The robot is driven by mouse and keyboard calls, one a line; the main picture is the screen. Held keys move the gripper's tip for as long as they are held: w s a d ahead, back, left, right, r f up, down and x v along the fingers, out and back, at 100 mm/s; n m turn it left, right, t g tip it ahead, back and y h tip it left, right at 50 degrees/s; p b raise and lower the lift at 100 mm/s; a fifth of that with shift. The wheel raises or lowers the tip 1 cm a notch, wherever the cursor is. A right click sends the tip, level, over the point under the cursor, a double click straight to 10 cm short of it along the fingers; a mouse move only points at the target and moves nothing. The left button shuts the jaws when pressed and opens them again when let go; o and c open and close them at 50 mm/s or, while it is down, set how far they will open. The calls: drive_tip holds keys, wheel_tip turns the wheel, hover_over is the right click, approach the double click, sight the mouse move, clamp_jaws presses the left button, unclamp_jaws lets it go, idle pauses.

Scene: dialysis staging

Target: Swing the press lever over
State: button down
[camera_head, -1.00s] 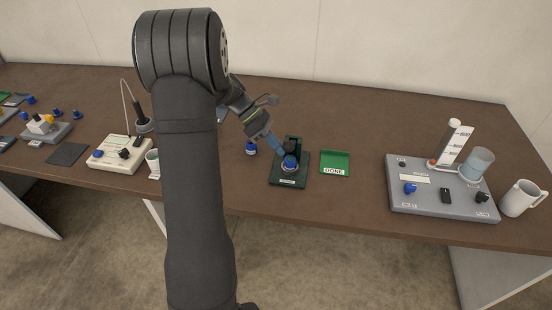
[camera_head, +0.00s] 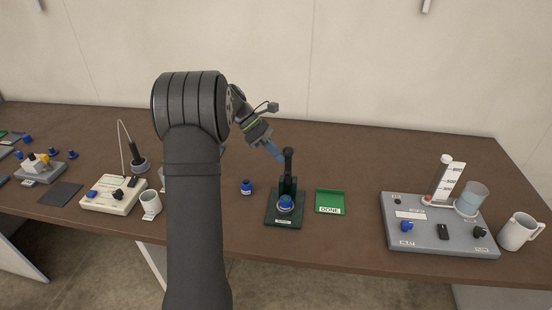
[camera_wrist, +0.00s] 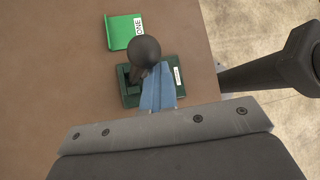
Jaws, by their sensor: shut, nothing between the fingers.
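The press has a dark green base (camera_head: 270,219) and a dark lever (camera_head: 288,165) with a round black knob. The lever stands about upright above the base. A blue-topped piece (camera_head: 286,203) sits at the front of the press. My gripper (camera_head: 280,157) is shut and empty, its blue fingers just left of the lever near knob height. In the wrist view, the knob (camera_wrist: 144,50) is large and close, beside the shut blue fingers (camera_wrist: 157,92). The fingers hide part of the press base (camera_wrist: 130,100); whether they touch the lever I cannot tell.
A green DONE tray (camera_head: 330,202) lies right of the press. A grey panel with knobs (camera_head: 425,236) and a white mug (camera_head: 518,233) are farther right. A cream device (camera_head: 108,203) stands at left.

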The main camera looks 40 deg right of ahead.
drive_tip(key=shift+w+d+r, duration=0.25)
drive_tip(key=shift+w+r, duration=0.05)
idle(0.4)
drive_tip(key=w+r, duration=0.3)
drive_tip(key=w, duration=0.5)
drive_tip(key=shift+w+a, duration=0.4)
drive_tip(key=shift+r, duration=0.1)
drive_tip(key=s+f, duration=0.3)
drive_tip(key=s, duration=0.5)
drive_tip(key=shift+d, duration=0.3)
drive_tip(key=shift+f, duration=0.1)
